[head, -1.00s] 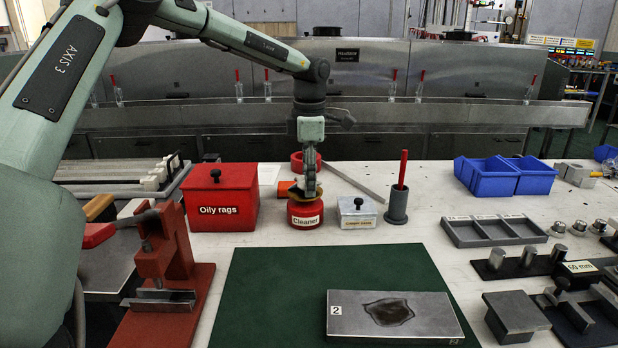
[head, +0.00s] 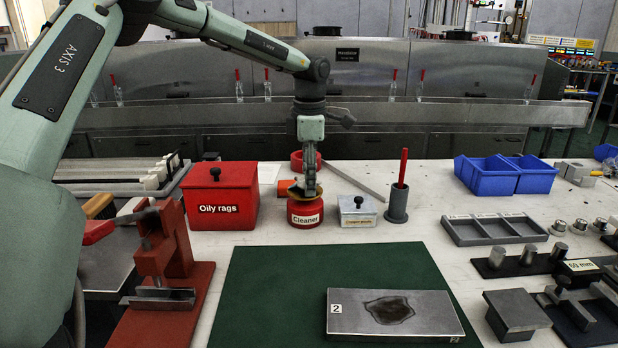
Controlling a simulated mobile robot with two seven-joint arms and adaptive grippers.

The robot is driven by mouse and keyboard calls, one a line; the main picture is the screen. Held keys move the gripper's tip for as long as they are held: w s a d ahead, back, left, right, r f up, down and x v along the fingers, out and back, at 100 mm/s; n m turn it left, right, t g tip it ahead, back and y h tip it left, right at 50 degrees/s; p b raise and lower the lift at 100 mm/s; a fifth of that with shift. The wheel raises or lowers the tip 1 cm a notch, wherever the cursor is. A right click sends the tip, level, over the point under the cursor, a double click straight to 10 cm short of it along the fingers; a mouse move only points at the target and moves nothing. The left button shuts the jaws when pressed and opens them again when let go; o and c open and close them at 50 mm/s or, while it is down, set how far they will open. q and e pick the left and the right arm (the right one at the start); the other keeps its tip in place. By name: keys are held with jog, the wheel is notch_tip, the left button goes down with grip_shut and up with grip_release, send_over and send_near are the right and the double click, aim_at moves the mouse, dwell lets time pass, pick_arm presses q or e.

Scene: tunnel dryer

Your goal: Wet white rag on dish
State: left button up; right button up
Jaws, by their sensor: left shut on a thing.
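The red can labelled Cleaner (head: 305,212) stands on the bench behind the green mat, with its dish at the top. My left gripper (head: 306,190) points straight down onto the dish and is shut on the white rag. The rag is mostly hidden by the fingers, and only a small pale bit shows at the dish. I cannot tell how far the dish is pressed down. My right gripper is not in view.
The red Oily rags bin (head: 221,197) stands left of the can. A small lidded metal box (head: 357,212) and a grey holder with a red stick (head: 397,204) stand right. A stained steel plate (head: 394,316) lies on the green mat (head: 270,290).

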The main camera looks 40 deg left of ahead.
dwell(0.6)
pick_arm(q)
jog(key=shift+r+p, duration=1.45)
jog(key=shift+r, duration=2.05)
jog(key=shift+f, duration=0.1)
